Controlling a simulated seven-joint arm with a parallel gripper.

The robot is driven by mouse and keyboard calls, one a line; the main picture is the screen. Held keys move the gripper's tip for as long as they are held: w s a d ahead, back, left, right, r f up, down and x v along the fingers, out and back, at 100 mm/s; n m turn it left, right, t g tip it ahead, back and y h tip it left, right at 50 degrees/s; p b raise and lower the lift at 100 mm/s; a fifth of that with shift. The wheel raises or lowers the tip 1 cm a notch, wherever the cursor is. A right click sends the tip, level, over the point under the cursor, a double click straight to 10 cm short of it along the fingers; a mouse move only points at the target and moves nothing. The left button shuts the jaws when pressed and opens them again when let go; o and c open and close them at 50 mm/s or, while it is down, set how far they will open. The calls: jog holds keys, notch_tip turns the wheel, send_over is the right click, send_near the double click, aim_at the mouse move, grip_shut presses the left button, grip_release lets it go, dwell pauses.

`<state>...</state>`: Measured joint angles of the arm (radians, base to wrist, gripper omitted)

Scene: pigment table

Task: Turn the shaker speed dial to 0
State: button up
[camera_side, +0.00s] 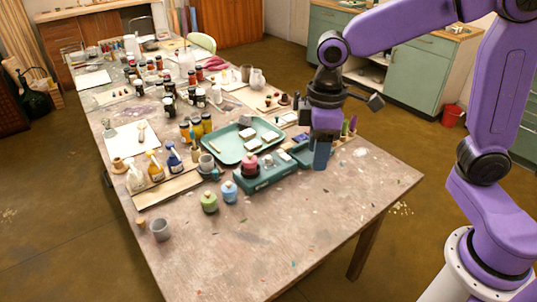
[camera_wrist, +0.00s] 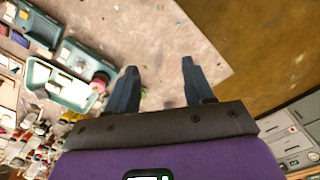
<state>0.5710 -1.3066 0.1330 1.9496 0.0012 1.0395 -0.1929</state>
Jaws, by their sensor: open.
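A green shaker-like box (camera_side: 268,177) stands on the table, with a dark red lidded jar (camera_side: 250,165) at its left end. I cannot make out the speed dial or its setting. My gripper (camera_side: 321,158) points down to the right of this box, apart from it as far as I can tell. In the wrist view my gripper (camera_wrist: 158,85) is open with nothing between its fingers. There the red jar (camera_wrist: 100,82) shows left of the fingers, beside green pieces; I cannot tell clearly which one is the shaker.
A pale green tray (camera_side: 228,158) with white blocks lies behind the box. Green (camera_side: 209,202) and blue (camera_side: 229,191) jars stand in front. A grey cup (camera_side: 161,230) is near the left edge. Several bottles crowd the far table. The front right tabletop is clear.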

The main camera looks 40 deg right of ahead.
jog(key=w+m, duration=0.1)
jog(key=w, duration=0.9)
jog(key=m, duration=0.3)
send_over(268, 157)
notch_tip(268, 157, down, 9)
notch_tip(268, 157, down, 16)
jog(key=shift+d+f, duration=0.1)
jog(key=shift+f, duration=0.1)
grip_shut()
